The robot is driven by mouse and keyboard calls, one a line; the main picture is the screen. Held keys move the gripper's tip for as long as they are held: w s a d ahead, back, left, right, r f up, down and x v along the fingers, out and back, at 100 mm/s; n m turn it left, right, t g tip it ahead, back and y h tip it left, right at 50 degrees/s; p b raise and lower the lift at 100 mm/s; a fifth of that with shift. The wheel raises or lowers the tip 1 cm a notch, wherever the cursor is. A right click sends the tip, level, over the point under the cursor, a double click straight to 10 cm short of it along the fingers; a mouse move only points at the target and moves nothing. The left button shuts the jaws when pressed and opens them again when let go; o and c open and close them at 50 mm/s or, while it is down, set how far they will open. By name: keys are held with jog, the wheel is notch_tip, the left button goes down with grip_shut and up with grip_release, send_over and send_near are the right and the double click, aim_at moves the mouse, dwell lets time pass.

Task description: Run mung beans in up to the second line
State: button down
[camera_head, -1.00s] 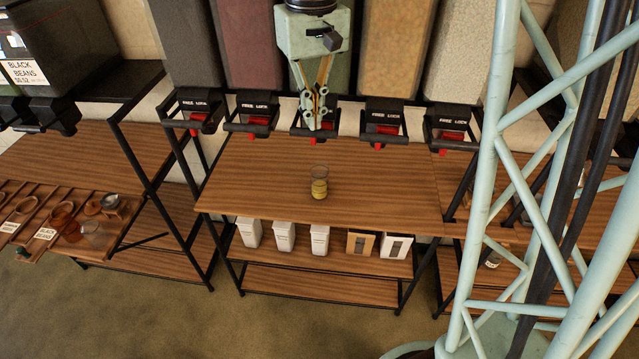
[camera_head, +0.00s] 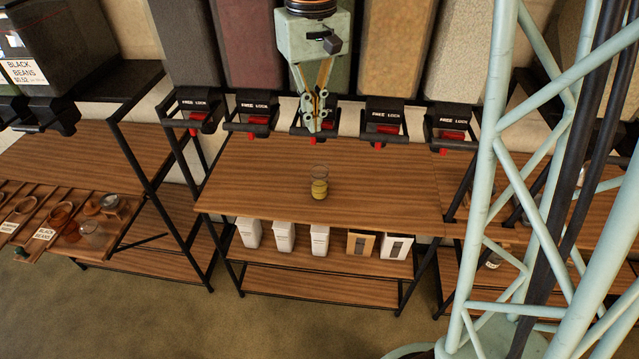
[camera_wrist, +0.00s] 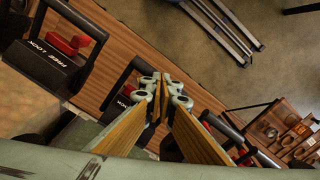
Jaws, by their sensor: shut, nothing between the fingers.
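A clear glass jar (camera_head: 320,176) stands upright on the wooden shelf top, below the middle dispenser. Its lower part holds yellow-green beans (camera_head: 319,190), with clear glass above them; I cannot make out marked lines at this size. The middle dispenser (camera_head: 298,119), under a green bin (camera_head: 340,72), is partly hidden behind my gripper. My gripper (camera_head: 314,130) points down in front of its lever, above the jar. It is shut with nothing held; I cannot tell whether it touches the lever. In the wrist view the fingertips (camera_wrist: 163,82) are together, and the jar does not show.
Other "FREE LOCK" dispensers (camera_head: 256,110) with red parts stand on both sides. White and tan packages (camera_head: 284,236) sit on the lower shelf. A rack of bowls and jars (camera_head: 60,215) is at left. The shelf top around the jar is clear.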

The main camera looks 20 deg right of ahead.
jog(key=shift+w+f+b, duration=0.1)
jog(key=shift+f+b, duration=0.95)
jog(key=shift+f, duration=0.7)
dwell(1.6)
jog(key=shift+r+p, duration=2.15)
jog(key=shift+r, duration=1.15)
jog(key=shift+r, duration=0.1)
jog(key=shift+r+p, duration=1.55)
jog(key=shift+r, duration=0.85)
jog(key=shift+s, duration=0.25)
jog(key=s+r+t+b, duration=0.25)
jog(key=s+b, duration=0.45)
jog(key=s, duration=0.9)
jog(key=s+f+b, duration=0.2)
jog(key=s+b, duration=0.1)
jog(key=s, duration=0.5)
jog(key=s+f+t+b, duration=0.1)
jog(key=s+f+b, duration=0.2)
jog(key=s, duration=0.5)
jog(key=shift+s+f+m, duration=0.15)
jog(key=shift+s+m, duration=0.15)
jog(key=shift+s, duration=0.05)
